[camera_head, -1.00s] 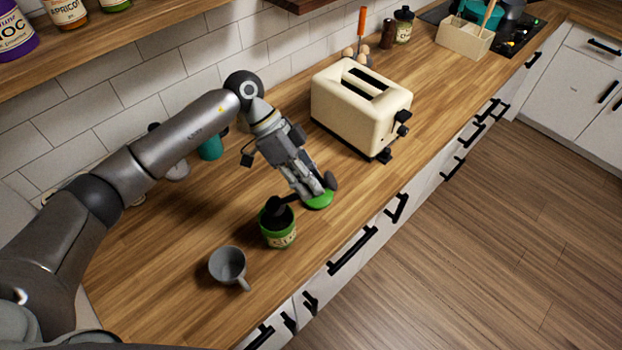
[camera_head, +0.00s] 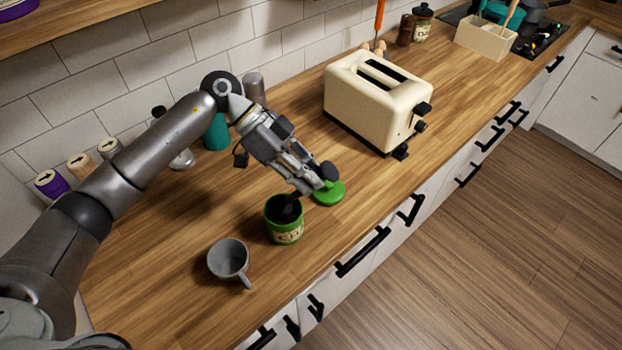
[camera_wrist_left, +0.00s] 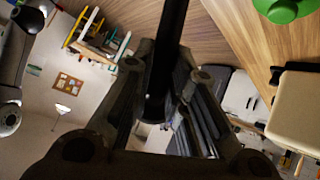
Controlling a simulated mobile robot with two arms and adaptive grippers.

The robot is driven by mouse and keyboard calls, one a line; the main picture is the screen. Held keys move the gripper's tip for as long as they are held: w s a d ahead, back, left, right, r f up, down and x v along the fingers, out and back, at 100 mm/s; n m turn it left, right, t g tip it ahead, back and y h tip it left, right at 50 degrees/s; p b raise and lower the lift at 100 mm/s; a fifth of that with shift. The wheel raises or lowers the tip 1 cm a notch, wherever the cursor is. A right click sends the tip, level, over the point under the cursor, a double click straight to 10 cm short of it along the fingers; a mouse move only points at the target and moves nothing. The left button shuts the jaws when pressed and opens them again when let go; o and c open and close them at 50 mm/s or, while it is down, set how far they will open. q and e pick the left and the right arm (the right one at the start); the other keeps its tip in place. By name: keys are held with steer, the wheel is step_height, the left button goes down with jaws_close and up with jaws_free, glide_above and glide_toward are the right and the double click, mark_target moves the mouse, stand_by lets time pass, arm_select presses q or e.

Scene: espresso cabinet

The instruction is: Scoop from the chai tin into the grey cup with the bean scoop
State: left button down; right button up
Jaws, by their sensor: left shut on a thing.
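The chai tin (camera_head: 285,231) is a green, open tin with a pale label, standing upright on the counter. The bean scoop (camera_head: 288,208) is black; its bowl end is at the tin's mouth, and its depth inside is hidden. My left gripper (camera_head: 314,184) is shut on the scoop, above and just right of the tin. In the left wrist view the black handle (camera_wrist_left: 168,55) runs between the fingers. The grey cup (camera_head: 228,260) stands upright to the left of the tin, its handle toward the counter's front. My right gripper is not in view.
A green lid (camera_head: 331,194) lies on the counter right of the tin, close to my gripper. A cream toaster (camera_head: 375,105) stands behind it. A teal cup (camera_head: 217,135) and several jars line the wall. The counter around the grey cup is clear.

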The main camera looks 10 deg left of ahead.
arm_select(q)
steer(key=shift+s+a+f+h+b, duration=0.1)
steer(key=shift+a+f+h+b, duration=0.3)
steer(key=shift+b, duration=0.75)
steer(key=shift+f, duration=0.95)
steer(key=shift+a+f, duration=0.1)
steer(key=shift+f, duration=0.45)
